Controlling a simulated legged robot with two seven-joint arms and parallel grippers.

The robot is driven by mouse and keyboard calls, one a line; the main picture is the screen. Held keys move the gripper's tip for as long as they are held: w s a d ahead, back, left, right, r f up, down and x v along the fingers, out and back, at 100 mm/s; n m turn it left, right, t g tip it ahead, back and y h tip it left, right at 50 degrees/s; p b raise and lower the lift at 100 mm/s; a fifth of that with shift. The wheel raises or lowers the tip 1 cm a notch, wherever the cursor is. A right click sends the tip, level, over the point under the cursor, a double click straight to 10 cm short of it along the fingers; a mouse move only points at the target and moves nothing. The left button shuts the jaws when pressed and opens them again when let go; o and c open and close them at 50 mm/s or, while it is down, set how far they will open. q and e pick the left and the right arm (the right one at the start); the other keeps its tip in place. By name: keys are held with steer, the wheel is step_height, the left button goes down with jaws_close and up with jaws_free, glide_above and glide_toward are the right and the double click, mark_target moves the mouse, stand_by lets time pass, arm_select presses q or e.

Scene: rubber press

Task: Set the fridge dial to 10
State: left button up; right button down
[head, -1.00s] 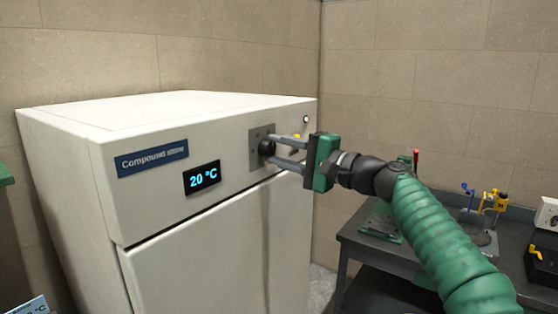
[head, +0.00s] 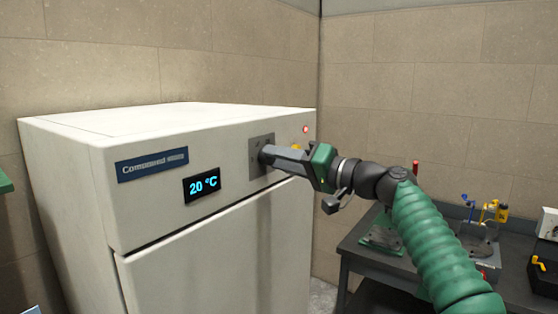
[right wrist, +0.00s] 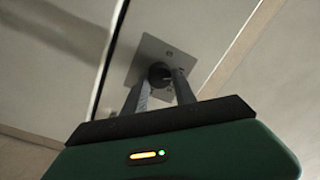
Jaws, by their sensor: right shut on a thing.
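The white fridge (head: 210,255) stands at the left of the head view. Its display (head: 202,184) reads 20 °C. The dial's grey plate (head: 256,146) is on the upper front panel, right of the display. My right gripper (head: 265,154) is at the plate, its fingers rolled, and it hides most of the dial there. In the right wrist view, the black dial (right wrist: 159,75) sits between the two fingertips, and the gripper is shut on it. The dial's scale marks are too small to read. My left gripper is not in view.
A small red light (head: 306,129) and a yellow part (head: 296,146) are right of the plate. A dark bench (head: 385,262) with several tools stands at the right. A tiled wall is close behind the fridge.

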steer(key=shift+a+f, duration=0.1)
steer(key=shift+f, duration=0.3)
steer(key=c, duration=1.3)
jaws_free()
steer(key=shift+o, duration=1.4)
steer(key=shift+r, duration=0.1)
steer(key=shift+w, duration=0.1)
steer(key=shift+r, duration=0.15)
